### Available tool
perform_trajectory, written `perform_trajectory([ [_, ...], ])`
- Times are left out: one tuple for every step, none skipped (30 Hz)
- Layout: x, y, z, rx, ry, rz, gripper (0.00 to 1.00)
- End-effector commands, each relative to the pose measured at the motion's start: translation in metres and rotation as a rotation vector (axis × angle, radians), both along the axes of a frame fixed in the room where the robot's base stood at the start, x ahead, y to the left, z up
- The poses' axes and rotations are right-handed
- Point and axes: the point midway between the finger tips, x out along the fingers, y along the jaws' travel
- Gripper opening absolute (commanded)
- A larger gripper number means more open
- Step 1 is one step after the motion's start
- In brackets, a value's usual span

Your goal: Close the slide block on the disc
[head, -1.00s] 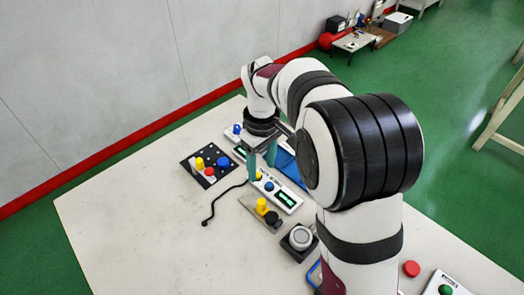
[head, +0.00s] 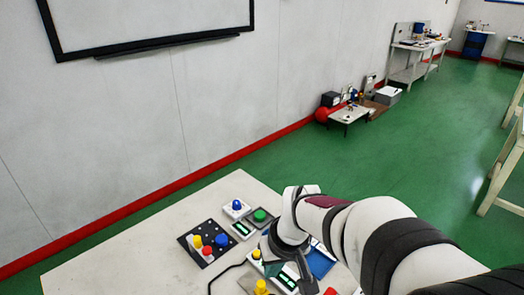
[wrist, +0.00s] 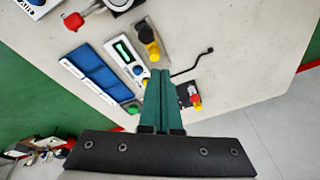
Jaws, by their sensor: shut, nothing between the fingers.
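My gripper (wrist: 160,76) shows in the wrist view as two dark green fingers pressed together, with nothing visible between them. Its tips are over the table beside a yellow knob (wrist: 147,35) and a white panel with a lit green display (wrist: 122,47). In the head view my arm covers the middle of the fixtures. A round grey disc-like piece on a dark base (wrist: 119,4) is cut off at the wrist view's top edge. I cannot tell which piece is the slide block, nor whether it is open or closed.
A black plate (head: 187,240) with yellow, red and blue knobs stands left of my arm. A green button (head: 260,215) and a blue tray (head: 322,262) are near it. A red-handled piece (wrist: 74,21) and a dark cable (wrist: 192,64) lie about. The table's left part (head: 110,270) is clear.

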Motion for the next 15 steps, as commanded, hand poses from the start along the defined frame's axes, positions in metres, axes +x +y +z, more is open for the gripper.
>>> perform_trajectory([
  [0.028, 0.013, -0.018, -0.016, -0.036, 0.090, 0.00],
  [0.042, 0.019, -0.026, -0.025, -0.062, 0.139, 0.00],
  [0.058, 0.026, -0.036, -0.035, -0.093, 0.192, 0.00],
  [0.067, 0.030, -0.042, -0.043, -0.110, 0.224, 0.00],
  [0.074, 0.034, -0.046, -0.049, -0.125, 0.248, 0.00],
  [0.080, 0.037, -0.051, -0.054, -0.137, 0.269, 0.00],
  [0.083, 0.038, -0.054, -0.056, -0.143, 0.279, 0.00],
  [0.085, 0.039, -0.056, -0.058, -0.146, 0.283, 0.00],
  [0.086, 0.040, -0.061, -0.058, -0.146, 0.285, 0.00],
  [0.087, 0.040, -0.065, -0.058, -0.146, 0.285, 0.00],
  [0.088, 0.041, -0.069, -0.057, -0.144, 0.283, 0.00],
  [0.090, 0.042, -0.077, -0.059, -0.143, 0.283, 0.00],
  [0.092, 0.043, -0.083, -0.058, -0.143, 0.284, 0.00],
  [0.094, 0.045, -0.089, -0.058, -0.143, 0.284, 0.00],
  [0.096, 0.046, -0.098, -0.058, -0.142, 0.283, 0.00],
])
